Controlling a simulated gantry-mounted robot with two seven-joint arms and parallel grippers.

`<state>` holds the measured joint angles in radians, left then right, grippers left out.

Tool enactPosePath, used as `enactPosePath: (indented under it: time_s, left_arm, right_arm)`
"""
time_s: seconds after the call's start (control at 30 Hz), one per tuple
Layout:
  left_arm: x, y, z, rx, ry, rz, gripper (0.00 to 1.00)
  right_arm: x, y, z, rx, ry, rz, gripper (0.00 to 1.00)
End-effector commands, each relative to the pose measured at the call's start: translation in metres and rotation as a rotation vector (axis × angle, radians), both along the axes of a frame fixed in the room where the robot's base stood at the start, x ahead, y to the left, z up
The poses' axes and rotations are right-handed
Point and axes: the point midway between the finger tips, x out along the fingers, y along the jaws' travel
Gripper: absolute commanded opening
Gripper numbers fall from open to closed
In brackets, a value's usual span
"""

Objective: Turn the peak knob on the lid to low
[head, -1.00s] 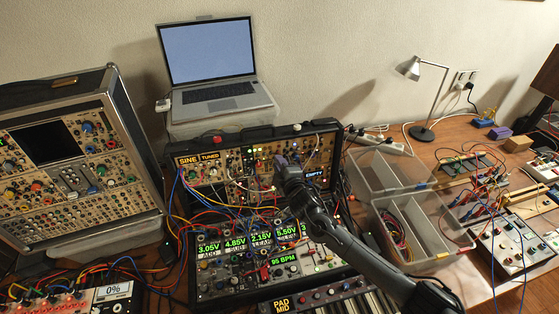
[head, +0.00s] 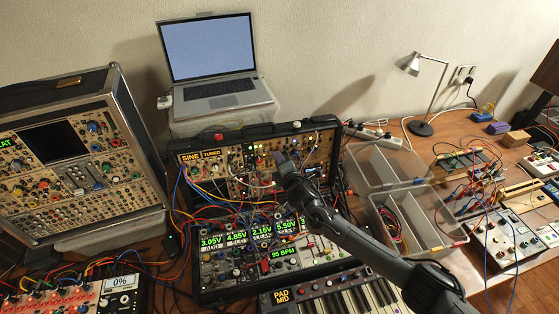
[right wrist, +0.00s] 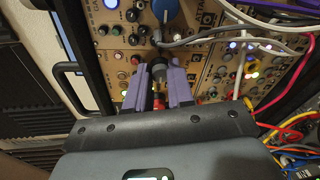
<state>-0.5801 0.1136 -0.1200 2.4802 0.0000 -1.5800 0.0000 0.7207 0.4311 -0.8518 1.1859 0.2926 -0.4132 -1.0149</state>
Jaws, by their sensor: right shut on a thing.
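The open synth case stands in the middle of the head view, with its lid panel (head: 222,166) upright at the back, full of small knobs and patch cables. My right gripper (head: 284,163) is at the lid panel, right of its middle. In the right wrist view its two purple fingers (right wrist: 156,90) are closed on either side of a dark knob (right wrist: 158,70) on the panel. The knob's label and pointer cannot be read. In the head view my gripper hides this knob. My left gripper is in neither view.
Patch cables (head: 232,207) hang in front of the lid. A large blue knob (right wrist: 166,10) and a grey cable (right wrist: 205,37) are close to the fingers. A laptop (head: 213,70) stands behind. Clear bins (head: 420,222) stand to the right.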

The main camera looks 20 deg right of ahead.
Motion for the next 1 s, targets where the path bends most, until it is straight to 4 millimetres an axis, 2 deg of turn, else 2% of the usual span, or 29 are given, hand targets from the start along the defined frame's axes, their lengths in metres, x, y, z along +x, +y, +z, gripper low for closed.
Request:
enactPosePath:
  time_s: [0.27, 0.3, 0.43, 0.77, 1.0]
  left_arm:
    - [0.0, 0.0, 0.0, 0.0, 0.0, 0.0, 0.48]
    - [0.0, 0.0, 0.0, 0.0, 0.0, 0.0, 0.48]
    - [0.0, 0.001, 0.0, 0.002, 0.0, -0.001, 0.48]
    - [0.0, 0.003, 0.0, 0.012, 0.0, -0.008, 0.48]
    - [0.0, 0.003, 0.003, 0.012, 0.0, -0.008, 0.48]
  right_arm:
    - [0.0, 0.0, 0.0, -0.001, 0.0, 0.0, 0.0]
    - [0.0, 0.0, 0.0, -0.001, 0.0, 0.0, 0.27]
    - [0.0, 0.0, 0.0, 0.0, 0.0, 0.0, 0.47]
    - [-0.001, 0.0, 0.0, 0.0, 0.0, 0.0, 0.48]
    - [-0.018, 0.0, 0.002, 0.0, 0.001, 0.001, 0.48]
